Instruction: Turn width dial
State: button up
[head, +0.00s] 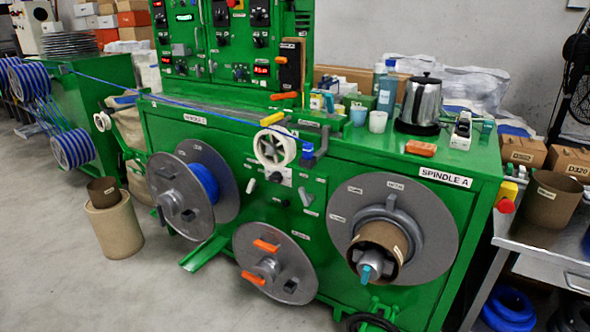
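A green winding machine (160,128) fills the middle of the head view. Its upright control panel (200,50) carries several black knobs, such as one knob (260,14) near the top right, and small lit red displays, one of them a display (261,70) at right. The labels by these controls are too small to read, so I cannot tell which one is the width dial. My gripper is not in view.
A large grey spindle disc (340,215) labelled SPINDLE A is at right, and two more discs are at left and below. A kettle (421,100) and cups stand on the machine's top. A cardboard drum (112,232) stands on the floor at left. The front-left floor is clear.

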aim_at(275, 177)
jog(key=i+l+u, duration=0.1)
jog(key=i+u, duration=0.2)
jog(key=i, duration=0.2)
jog(key=i+l+u, duration=0.3)
jog(key=i, duration=0.2)
jog(key=j, duration=0.1)
